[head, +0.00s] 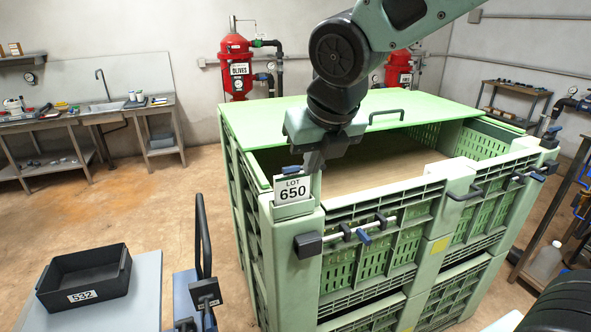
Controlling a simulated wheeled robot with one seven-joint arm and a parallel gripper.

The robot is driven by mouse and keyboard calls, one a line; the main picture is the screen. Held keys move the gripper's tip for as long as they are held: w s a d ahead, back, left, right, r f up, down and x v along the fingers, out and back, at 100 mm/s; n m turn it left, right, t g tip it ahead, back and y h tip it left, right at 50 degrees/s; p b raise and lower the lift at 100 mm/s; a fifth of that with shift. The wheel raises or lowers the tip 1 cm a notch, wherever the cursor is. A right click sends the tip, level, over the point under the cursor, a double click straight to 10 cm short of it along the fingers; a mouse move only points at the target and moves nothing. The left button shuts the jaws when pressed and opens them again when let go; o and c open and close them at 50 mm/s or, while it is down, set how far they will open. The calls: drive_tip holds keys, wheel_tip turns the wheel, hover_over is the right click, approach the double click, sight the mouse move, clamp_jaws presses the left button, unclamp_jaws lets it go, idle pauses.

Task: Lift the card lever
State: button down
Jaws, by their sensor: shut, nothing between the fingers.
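A white card reading "LOT 650" (292,191) stands upright in a pale green holder (293,210) at the near left corner of the big green slatted crate (283,245). A small dark blue lever piece (291,169) shows at the card's top edge. My gripper (314,164) points down just right of the lever and card, its fingers shut with nothing between them. I cannot tell whether it touches the lever. The arm and gripper hide part of the crate's rim behind the card.
A green lid (330,115) with a dark handle covers the crate's back part. A latch bar with blue-tipped levers (362,237) runs along the front. A black bin labelled 532 (86,275) sits on a grey table at lower left.

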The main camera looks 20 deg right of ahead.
drive_tip(key=w+f+p, duration=0.1)
drive_tip(key=w+f, duration=0.5)
drive_tip(key=w, duration=0.1)
idle(0.6)
drive_tip(key=shift+w+f, duration=0.1)
